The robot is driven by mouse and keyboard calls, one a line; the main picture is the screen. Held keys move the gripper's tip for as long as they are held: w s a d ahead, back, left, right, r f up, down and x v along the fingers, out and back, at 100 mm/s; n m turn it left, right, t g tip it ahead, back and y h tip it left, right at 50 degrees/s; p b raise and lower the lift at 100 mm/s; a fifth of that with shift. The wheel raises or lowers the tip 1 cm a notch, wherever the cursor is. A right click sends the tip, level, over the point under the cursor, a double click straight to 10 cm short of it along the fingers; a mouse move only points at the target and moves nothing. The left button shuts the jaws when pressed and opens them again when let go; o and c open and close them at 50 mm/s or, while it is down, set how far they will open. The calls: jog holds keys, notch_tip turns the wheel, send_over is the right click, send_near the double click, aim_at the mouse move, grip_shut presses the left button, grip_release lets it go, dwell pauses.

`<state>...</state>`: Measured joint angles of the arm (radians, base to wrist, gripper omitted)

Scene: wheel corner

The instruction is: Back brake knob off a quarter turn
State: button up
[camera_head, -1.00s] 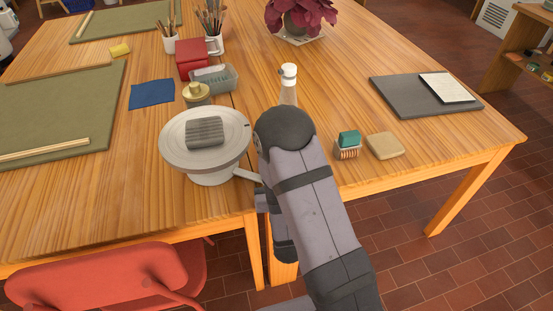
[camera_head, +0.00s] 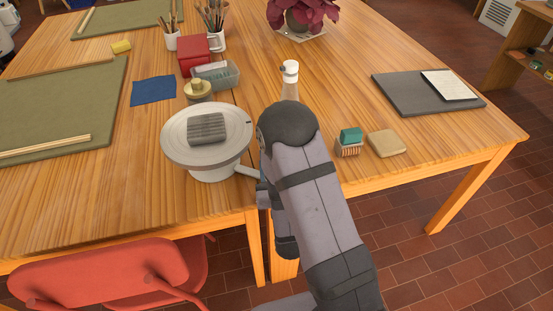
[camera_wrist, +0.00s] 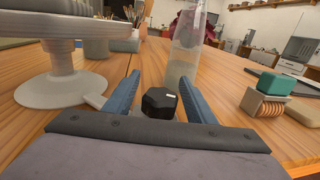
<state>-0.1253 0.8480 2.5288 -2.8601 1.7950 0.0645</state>
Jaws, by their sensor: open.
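The brake knob (camera_wrist: 159,102) is black and faceted with a small white mark on it. In the wrist view it sits between the two blue fingers of my open gripper (camera_wrist: 158,92), with a gap visible on each side. The grey banding wheel (camera_head: 180,143) stands at the table's front edge, left of my gripper, with a ribbed grey block (camera_head: 207,128) on its top. Its foot (camera_wrist: 62,88) and a short arm toward the knob show in the wrist view. In the head view my arm hides the knob and my fingers.
A clear bottle (camera_wrist: 187,45) stands just beyond the fingers. A brass-lidded jar (camera_head: 198,90) is behind the wheel. A red chair (camera_head: 100,275) is in front.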

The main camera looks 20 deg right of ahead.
jog(key=shift+r, duration=0.75)
notch_tip(320, 180, up, 8)
jog(key=p, duration=0.8)
jog(key=s+f+m+g+h, duration=0.1)
jog(key=m+h, duration=0.1)
jog(key=s+a+f+m+h, duration=0.1)
jog(key=f+m+h, duration=0.1)
jog(key=h, duration=0.1)
jog(key=s+f+m+g+h, duration=0.1)
jog(key=m+h, duration=0.1)
jog(key=h, duration=0.1)
jog(key=shift+s+a+f+g, duration=0.1)
jog(key=shift+a+f+g, duration=0.15)
jog(key=shift+f+g, duration=0.1)
jog(key=shift+g+h, duration=0.4)
jog(key=shift+g, duration=0.15)
jog(key=s+f, duration=0.2)
jog(key=s+a+f+b, duration=0.1)
jog(key=f, duration=0.1)
jog(key=shift+s+a+f, duration=0.2)
jog(key=shift+s+f, duration=0.2)
jog(key=shift+p+x, duration=0.7)
jog(key=shift+x, duration=3)
